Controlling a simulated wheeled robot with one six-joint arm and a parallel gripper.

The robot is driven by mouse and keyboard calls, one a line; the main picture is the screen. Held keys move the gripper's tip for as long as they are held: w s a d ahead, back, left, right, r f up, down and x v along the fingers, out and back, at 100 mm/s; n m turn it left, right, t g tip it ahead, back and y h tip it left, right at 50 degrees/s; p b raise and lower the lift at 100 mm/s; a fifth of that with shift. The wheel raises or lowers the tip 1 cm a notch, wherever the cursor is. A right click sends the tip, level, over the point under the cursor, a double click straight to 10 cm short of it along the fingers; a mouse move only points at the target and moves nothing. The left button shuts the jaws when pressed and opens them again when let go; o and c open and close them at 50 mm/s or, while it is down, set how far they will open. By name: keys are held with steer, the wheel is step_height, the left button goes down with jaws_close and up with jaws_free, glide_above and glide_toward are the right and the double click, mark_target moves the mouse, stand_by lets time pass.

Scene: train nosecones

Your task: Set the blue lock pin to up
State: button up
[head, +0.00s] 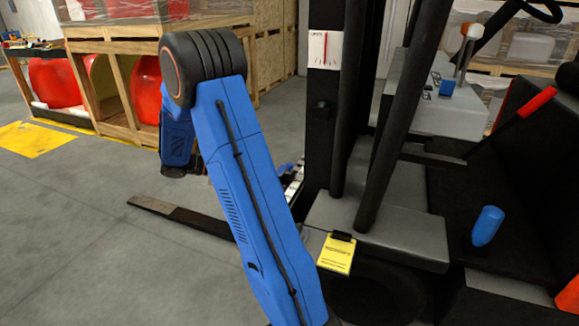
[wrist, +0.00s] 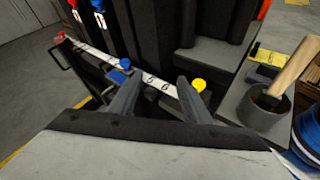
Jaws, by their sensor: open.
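A blue knob (wrist: 125,64), which looks like the blue lock pin, sits on a white marked strip (wrist: 158,85) in the wrist view. It stands between a red knob (wrist: 61,35) at the far left end and a yellow knob (wrist: 199,85) at the right. I cannot tell whether the blue pin is up or down. My gripper (wrist: 158,85) is open and empty, its two grey fingers pointing toward the strip. The left fingertip appears close to the blue knob; contact is unclear. In the head view my arm hides the gripper and much of the strip (head: 293,187).
A dark forklift mast (head: 322,130) stands behind the strip. A fork (head: 180,216) reaches out low over the floor. A wooden-handled tool stands in a grey cup (wrist: 265,110) at the right. Wooden crates (head: 110,47) stand at the back left, with open floor before them.

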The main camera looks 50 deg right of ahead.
steer(key=w+d+f+n+g+h, duration=0.1)
steer(key=w+d+f+n+h, duration=0.3)
steer(key=w+d+f, duration=0.35)
glide_toward(290, 164)
steer(key=x, duration=0.9)
steer(key=shift+s+d+f, duration=0.15)
steer(key=shift+s+d, duration=0.1)
steer(key=shift+d, duration=0.05)
